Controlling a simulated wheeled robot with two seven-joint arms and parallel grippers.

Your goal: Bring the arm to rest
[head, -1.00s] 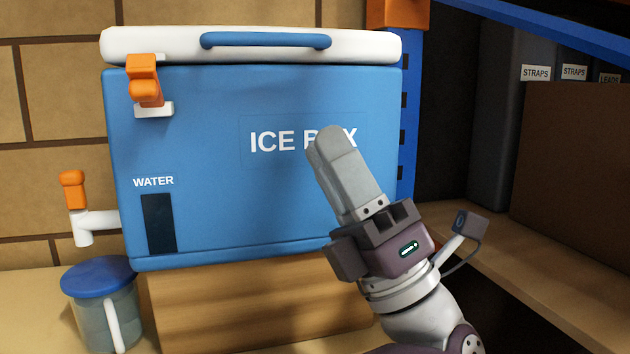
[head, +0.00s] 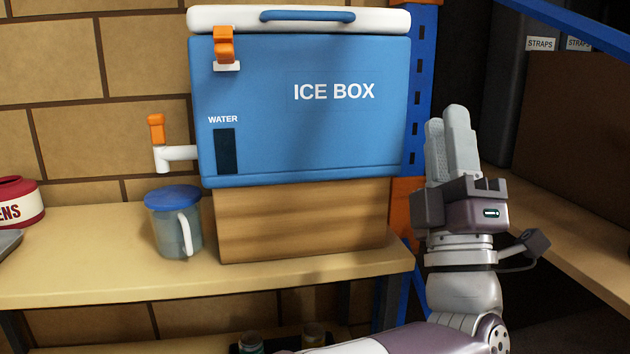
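My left gripper (head: 445,120) is grey-fingered on a dull purple body, right of the blue ice box in the head view. Its fingers point up, one partly in front of the other. The ribbed inner pad of the further finger shows, so they look apart, with nothing seen between them. The gripper stands clear of the ice box (head: 300,135), in front of the blue rack post and the dark shelf gap. My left arm runs along the bottom edge below it. My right gripper is not in view.
The ice box stands on a wooden block (head: 300,225) on a bench (head: 100,270). A lidded jug (head: 178,235) is below its white tap (head: 178,154). A red tin (head: 18,202) is at far left. A blue rack post (head: 423,90) and a right-hand shelf (head: 560,220) flank the gripper.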

